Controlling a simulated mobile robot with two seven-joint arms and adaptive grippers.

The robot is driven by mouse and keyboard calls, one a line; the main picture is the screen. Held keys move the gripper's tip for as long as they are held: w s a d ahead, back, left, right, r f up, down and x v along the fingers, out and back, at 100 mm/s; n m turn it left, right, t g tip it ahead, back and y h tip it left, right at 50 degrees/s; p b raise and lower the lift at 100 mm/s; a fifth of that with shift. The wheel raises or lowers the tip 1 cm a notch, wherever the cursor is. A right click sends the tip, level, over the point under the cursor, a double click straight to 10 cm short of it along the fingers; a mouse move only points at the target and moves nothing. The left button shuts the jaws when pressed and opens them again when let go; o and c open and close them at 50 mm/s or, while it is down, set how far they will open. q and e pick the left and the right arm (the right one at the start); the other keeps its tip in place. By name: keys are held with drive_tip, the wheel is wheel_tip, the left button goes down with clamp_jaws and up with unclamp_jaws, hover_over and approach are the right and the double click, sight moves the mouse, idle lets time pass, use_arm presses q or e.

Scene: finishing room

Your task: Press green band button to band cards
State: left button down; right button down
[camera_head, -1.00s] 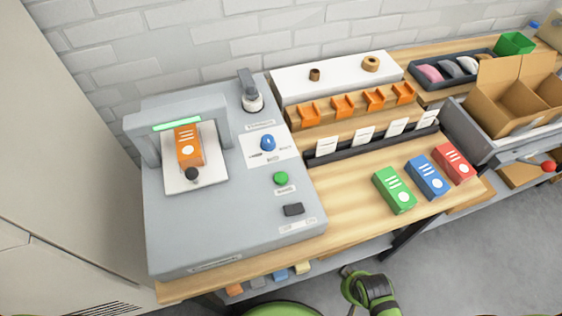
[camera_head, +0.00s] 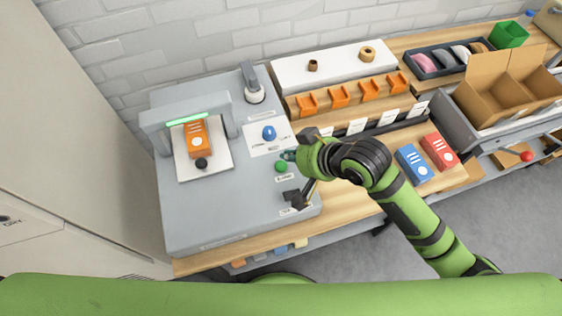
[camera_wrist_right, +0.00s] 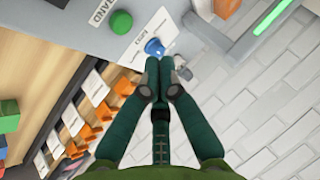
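The banding machine (camera_head: 225,215) stands at the left of the bench. An orange card pack (camera_head: 199,139) lies on its white plate, under the arch with a lit green strip. The green band button (camera_head: 281,167) is on the machine's top and also shows in the wrist view (camera_wrist_right: 121,23). My right gripper (camera_head: 289,155) is just above and beside it in the head view. In the wrist view its fingers (camera_wrist_right: 160,65) are together and empty, apart from the button in the picture. My left gripper is out of view.
A blue knob (camera_head: 269,133) lies behind the button and a black switch (camera_head: 291,196) in front. Blue (camera_head: 414,165) and red (camera_head: 438,152) packs lie on the bench at right. The green pack is hidden by my arm in the head view.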

drive_tip(key=shift+w+a+r+m+y, duration=0.15)
drive_tip(key=shift+w+a+r, duration=0.1)
drive_tip(key=shift+w, duration=0.3)
drive_tip(key=shift+w+a+r+m+y, duration=0.1)
drive_tip(key=shift+w+a+r, duration=0.15)
drive_tip(key=shift+w, duration=0.35)
drive_tip(key=shift+w+a+r+m+y, duration=0.15)
drive_tip(key=shift+w+r, duration=0.15)
drive_tip(key=shift+w, duration=0.25)
drive_tip(key=b, duration=0.8)
hover_over(284, 167)
wheel_tip(284, 167, down, 7)
drive_tip(key=shift+r, duration=0.2)
drive_tip(key=shift+f, duration=1.05)
drive_tip(key=shift+f, duration=0.1)
